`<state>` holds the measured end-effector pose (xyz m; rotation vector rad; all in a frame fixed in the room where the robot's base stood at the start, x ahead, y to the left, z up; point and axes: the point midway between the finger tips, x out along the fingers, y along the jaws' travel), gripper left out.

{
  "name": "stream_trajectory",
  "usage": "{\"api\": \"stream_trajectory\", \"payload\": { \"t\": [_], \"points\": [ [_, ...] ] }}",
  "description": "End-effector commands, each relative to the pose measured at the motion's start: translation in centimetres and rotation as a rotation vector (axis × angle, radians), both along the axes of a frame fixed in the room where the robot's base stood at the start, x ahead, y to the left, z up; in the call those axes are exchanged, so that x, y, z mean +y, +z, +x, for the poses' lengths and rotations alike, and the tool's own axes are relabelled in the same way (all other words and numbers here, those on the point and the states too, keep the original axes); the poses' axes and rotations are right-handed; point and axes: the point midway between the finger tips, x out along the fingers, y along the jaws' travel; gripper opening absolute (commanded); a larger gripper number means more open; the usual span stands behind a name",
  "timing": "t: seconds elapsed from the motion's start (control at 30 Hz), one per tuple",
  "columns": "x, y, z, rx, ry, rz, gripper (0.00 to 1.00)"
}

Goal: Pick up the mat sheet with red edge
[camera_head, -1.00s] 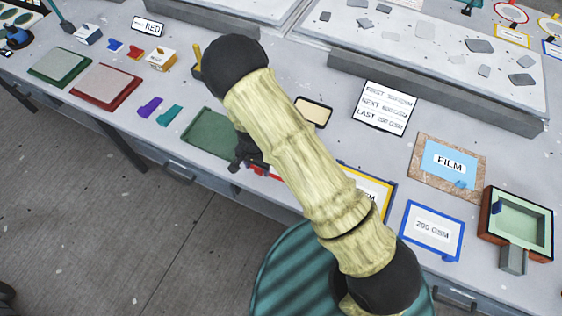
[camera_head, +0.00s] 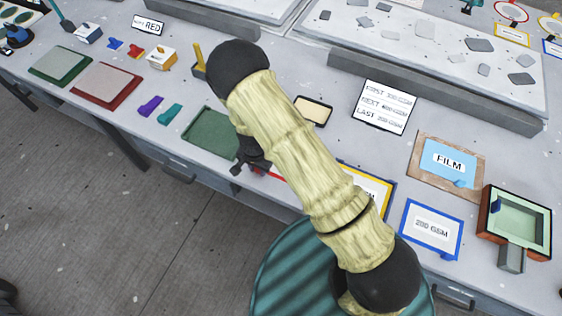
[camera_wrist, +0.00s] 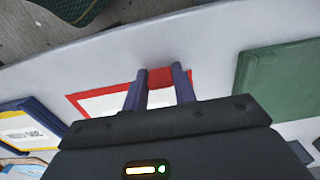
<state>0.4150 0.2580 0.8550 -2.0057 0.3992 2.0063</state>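The mat sheet with the red edge (camera_wrist: 95,104) lies flat near the front edge of the table. In the wrist view its white face shows inside the red border, and part of it is hidden by my gripper. In the head view only a bit of red (camera_head: 274,175) shows beside my arm. My gripper (camera_wrist: 159,70) is over the sheet's front edge, with its two dark fingers apart, one on each side of a red part of that edge. Whether the fingers touch it cannot be seen. In the head view my gripper (camera_head: 238,169) is partly hidden.
A green board (camera_head: 209,132) lies left of my gripper. A yellow-edged sheet (camera_head: 384,186) and a blue-edged 200 GSM sheet (camera_head: 431,229) lie to the right. A green mould (camera_head: 542,214) stands at far right. A label card (camera_head: 385,107) stands behind.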

Motion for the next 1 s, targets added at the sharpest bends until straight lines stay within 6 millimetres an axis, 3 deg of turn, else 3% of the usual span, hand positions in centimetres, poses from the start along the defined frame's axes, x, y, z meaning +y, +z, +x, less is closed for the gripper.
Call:
{"api": "stream_trajectory", "payload": {
  "t": [0.27,0.47,1.0],
  "points": [
    [0.0,0.1,0.0,0.000,0.000,0.000,0.04],
    [0.1,1.2,0.0,-0.002,0.003,0.000,0.04],
    [0.1,9.5,0.0,-0.002,0.001,0.001,0.04]
  ]
}}
